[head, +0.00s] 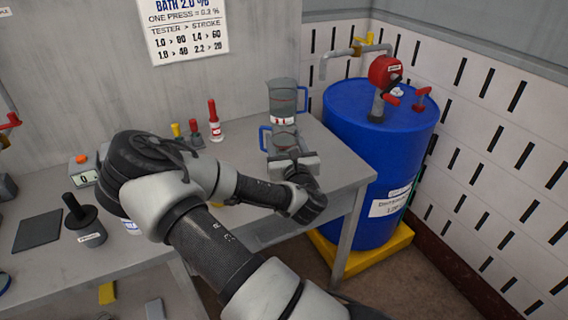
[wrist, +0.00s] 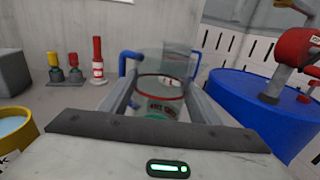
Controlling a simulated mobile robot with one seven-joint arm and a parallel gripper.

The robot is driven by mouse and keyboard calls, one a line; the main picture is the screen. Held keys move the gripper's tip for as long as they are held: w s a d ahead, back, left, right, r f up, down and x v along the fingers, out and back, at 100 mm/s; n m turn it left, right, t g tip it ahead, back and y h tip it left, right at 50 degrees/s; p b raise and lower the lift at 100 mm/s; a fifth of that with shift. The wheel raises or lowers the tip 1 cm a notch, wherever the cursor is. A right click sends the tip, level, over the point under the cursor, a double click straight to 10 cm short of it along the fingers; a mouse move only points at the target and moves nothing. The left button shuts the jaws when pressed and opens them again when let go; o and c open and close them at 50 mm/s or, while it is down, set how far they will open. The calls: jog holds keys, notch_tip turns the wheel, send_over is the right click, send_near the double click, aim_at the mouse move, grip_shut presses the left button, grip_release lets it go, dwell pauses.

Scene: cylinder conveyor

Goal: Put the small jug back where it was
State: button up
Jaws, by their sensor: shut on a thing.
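The small jug (head: 284,139) is clear with a blue handle on its left. In the wrist view the small jug (wrist: 160,88) stands between the fingers, with a red rim line and something green low inside. My gripper (head: 288,155) is shut on it near the right end of the bench. In the wrist view my gripper (wrist: 158,100) has a finger on each side of the jug. The larger clear jug (head: 283,97), with a blue handle on its right, stands just behind. I cannot tell whether the small jug touches the bench.
A blue drum (head: 375,150) with a red pump stands right of the bench (head: 335,165). A yellow container (wrist: 18,128) holding pale liquid is near my gripper's left. Bare bench lies between it and the bottles.

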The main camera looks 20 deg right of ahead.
jog(key=shift+f+b, duration=0.35)
jog(key=shift+f, duration=2.15)
jog(key=shift+f, duration=0.15)
jog(key=o, duration=1.3)
